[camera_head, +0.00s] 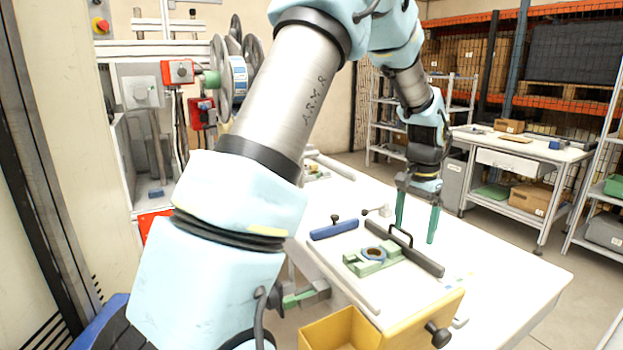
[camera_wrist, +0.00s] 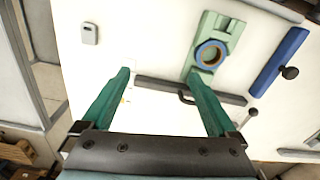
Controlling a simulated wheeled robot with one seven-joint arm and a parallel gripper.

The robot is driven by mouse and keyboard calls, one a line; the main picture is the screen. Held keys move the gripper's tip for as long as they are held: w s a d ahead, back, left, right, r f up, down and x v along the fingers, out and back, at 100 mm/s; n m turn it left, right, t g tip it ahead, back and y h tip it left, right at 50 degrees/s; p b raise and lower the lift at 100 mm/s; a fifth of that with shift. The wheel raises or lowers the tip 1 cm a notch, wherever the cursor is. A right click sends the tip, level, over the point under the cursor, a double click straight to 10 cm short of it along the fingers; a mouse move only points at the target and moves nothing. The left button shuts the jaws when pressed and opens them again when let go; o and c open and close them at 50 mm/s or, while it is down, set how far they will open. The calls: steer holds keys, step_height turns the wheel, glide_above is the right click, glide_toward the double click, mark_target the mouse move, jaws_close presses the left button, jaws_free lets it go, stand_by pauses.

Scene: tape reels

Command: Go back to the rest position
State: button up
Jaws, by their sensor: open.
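My gripper (camera_head: 417,218) has two green fingers and hangs pointing down above the white table (camera_head: 530,272). Its fingers stand wide apart with nothing between them, as the wrist view also shows (camera_wrist: 160,95). A blue-rimmed ring (camera_head: 373,254) sits on a pale green fixture (camera_head: 361,267), left of the gripper in the head view. In the wrist view the ring (camera_wrist: 210,54) lies beyond the right fingertip. My arm hides part of the table's left side in the head view.
A dark bar with a handle (camera_head: 405,249) lies close to the gripper. A blue bar with a knob (camera_head: 334,230) lies farther left. A yellow bin (camera_head: 345,328) is at the table's front edge. Reels (camera_head: 238,72) hang on a machine at the back left. The table's right end is clear.

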steer(key=s+a+r+n, duration=0.1)
steer(key=a+n, duration=0.1)
steer(key=a, duration=0.7)
steer(key=s+a+n, duration=0.2)
steer(key=a+n, duration=0.1)
steer(key=a, duration=0.6)
steer(key=s+a+n+t, duration=0.1)
steer(key=s+a+n, duration=0.3)
steer(key=s+a, duration=0.5)
steer(key=a, duration=0.3)
steer(key=shift+a+f, duration=0.15)
steer(key=shift+f, duration=0.2)
steer(key=shift+c, duration=0.4)
